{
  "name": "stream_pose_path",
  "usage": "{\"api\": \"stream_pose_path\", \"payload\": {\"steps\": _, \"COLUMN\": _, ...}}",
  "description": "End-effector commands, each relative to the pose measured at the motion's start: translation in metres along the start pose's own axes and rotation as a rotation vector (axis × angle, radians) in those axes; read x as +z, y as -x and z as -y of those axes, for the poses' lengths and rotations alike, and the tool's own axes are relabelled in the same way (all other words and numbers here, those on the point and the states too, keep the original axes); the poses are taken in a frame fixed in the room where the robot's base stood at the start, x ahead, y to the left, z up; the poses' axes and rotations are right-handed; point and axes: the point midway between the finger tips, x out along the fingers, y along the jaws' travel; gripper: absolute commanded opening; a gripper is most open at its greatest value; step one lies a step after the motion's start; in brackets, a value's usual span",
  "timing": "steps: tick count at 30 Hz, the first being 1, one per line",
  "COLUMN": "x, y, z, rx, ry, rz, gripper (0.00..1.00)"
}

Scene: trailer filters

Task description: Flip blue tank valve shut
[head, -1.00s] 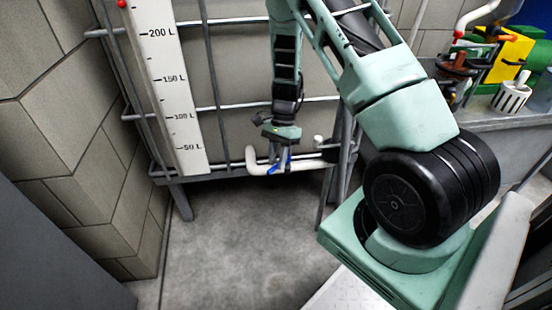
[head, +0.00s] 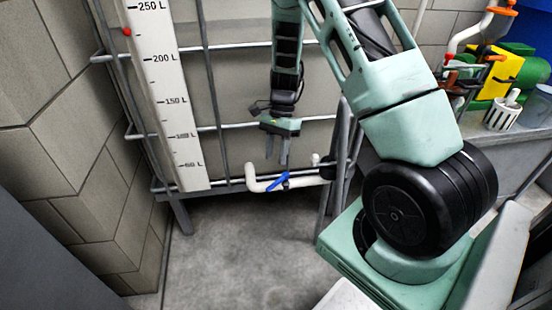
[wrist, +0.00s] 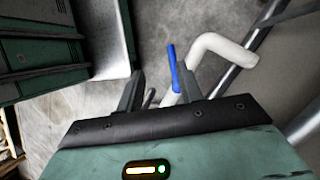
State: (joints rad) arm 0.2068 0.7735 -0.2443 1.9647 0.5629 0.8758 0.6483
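The blue tank valve handle (head: 278,180) sits on a white pipe (head: 256,184) at the bottom of the caged tank. It lies slanted across the pipe in the head view. In the wrist view the blue handle (wrist: 173,68) stands just beyond the fingertips, between them in the picture, beside the bent white pipe (wrist: 212,44). My gripper (head: 276,160) hangs fingers-down just above the handle in the head view. In the wrist view my gripper (wrist: 178,86) has its two fingers spread apart with nothing held. Whether a finger touches the handle cannot be told.
A white level scale (head: 168,90) and metal cage bars (head: 208,90) stand around the tank. A block wall (head: 80,180) is at left. A counter at right carries a striped white cup (head: 502,116) and a yellow item (head: 505,70). The floor (head: 240,245) below is clear.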

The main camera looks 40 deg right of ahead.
Motion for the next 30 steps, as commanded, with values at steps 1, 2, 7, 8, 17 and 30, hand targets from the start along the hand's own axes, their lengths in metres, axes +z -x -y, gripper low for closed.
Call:
{"api": "stream_pose_path", "payload": {"steps": 1, "x": 0.001, "y": 0.003, "z": -0.001, "rx": 0.000, "ry": 0.000, "rz": 0.000, "gripper": 0.37}}
{"api": "stream_pose_path", "payload": {"steps": 2, "x": 0.002, "y": 0.004, "z": -0.001, "rx": 0.000, "ry": 0.000, "rz": 0.000, "gripper": 0.37}}
{"api": "stream_pose_path", "payload": {"steps": 7, "x": 0.002, "y": 0.004, "z": -0.001, "rx": 0.000, "ry": -0.001, "rz": 0.001, "gripper": 0.37}}
{"api": "stream_pose_path", "payload": {"steps": 8, "x": 0.002, "y": 0.004, "z": -0.001, "rx": 0.000, "ry": -0.001, "rz": 0.001, "gripper": 0.37}}
{"api": "stream_pose_path", "payload": {"steps": 17, "x": 0.004, "y": 0.007, "z": -0.004, "rx": 0.047, "ry": 0.191, "rz": -0.054, "gripper": 0.00}}
{"api": "stream_pose_path", "payload": {"steps": 30, "x": 0.018, "y": 0.015, "z": 0.025, "rx": 0.287, "ry": 1.416, "rz": -0.287, "gripper": 0.00}}
